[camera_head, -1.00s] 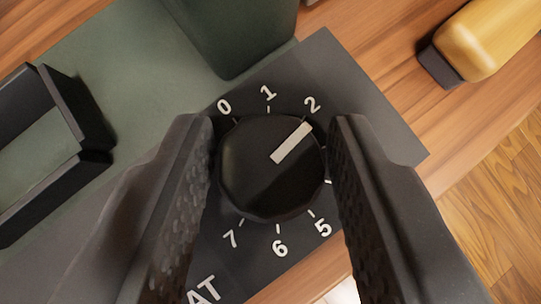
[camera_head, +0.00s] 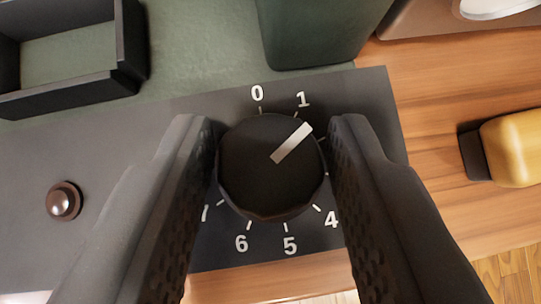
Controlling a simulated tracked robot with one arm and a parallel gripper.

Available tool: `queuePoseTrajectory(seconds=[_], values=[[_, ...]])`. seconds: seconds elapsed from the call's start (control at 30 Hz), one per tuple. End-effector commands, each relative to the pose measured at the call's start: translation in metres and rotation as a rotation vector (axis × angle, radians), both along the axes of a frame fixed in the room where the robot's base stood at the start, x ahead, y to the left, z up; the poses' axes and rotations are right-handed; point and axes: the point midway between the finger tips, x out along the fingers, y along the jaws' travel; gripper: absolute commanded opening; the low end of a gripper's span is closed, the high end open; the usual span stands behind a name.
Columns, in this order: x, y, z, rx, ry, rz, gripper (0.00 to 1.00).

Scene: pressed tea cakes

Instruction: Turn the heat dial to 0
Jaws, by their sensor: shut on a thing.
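The black heat dial (camera_head: 262,178) sits on a dark grey panel with white numbers around it. Its pale pointer bar (camera_head: 292,143) points between the 1 (camera_head: 303,99) and the hidden 2. The 0 mark (camera_head: 257,93) is above the dial, left of the 1. My gripper (camera_head: 271,150) is shut on the dial, with one textured finger on each side. The right finger hides the 2 and 3; the left finger partly covers the 7.
A small round brown knob (camera_head: 63,201) is on the panel at left. A black open frame (camera_head: 128,40) is at upper left and a dark green block (camera_head: 320,30) stands behind the dial. A yellow-handled object (camera_head: 513,149) lies on the wood at right.

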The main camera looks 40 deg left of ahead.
Motion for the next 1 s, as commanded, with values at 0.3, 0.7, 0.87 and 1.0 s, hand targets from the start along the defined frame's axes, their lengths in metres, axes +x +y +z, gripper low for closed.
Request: queuePoseTrajectory(seconds=[0.3, 0.7, 0.87, 1.0], values=[[0.0025, -0.0065, -0.0054, -0.009, 0.004, 0.17, 0.11], [0.0042, -0.008, -0.0056, -0.011, 0.01, 0.385, 0.11], [0.0053, -0.0094, -0.0041, -0.011, 0.01, 0.468, 0.11], [0.0061, -0.0097, -0.0029, -0.009, 0.009, 0.543, 0.11]])
